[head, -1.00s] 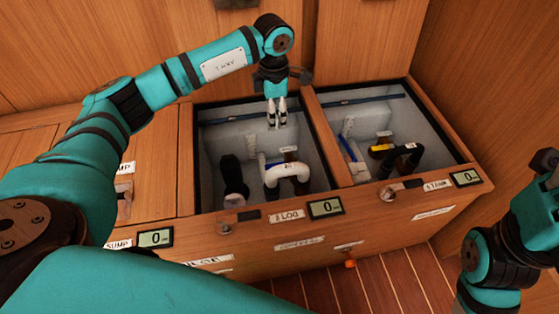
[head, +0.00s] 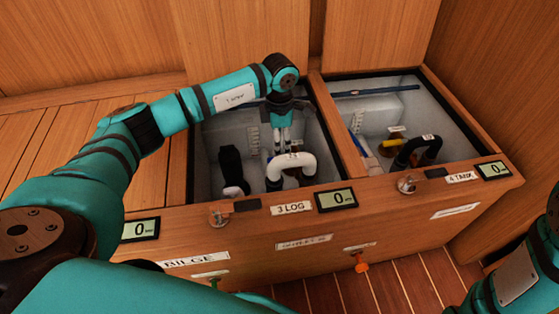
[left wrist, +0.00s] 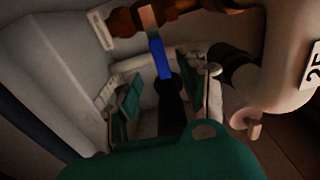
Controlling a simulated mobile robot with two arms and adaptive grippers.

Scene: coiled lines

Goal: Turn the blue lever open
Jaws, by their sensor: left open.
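The blue lever (left wrist: 160,58) shows in the left wrist view as a narrow blue bar with a bare brownish end, lying between and just beyond my fingers. My left gripper (left wrist: 168,88) is open, with one finger on each side of the lever's line; I cannot tell whether either touches it. In the head view my left gripper (head: 283,147) points down into the 3 LOG compartment, just behind the white curved pipe (head: 300,164). There the lever is hidden behind the pipe and gripper. My right gripper is out of view.
The white pipe (left wrist: 272,65) stands close on the right in the left wrist view. A black hose (head: 231,168) is at the compartment's left. The wooden divider (head: 337,130) separates a second compartment with a black pipe (head: 420,148). Wooden walls enclose the back and right.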

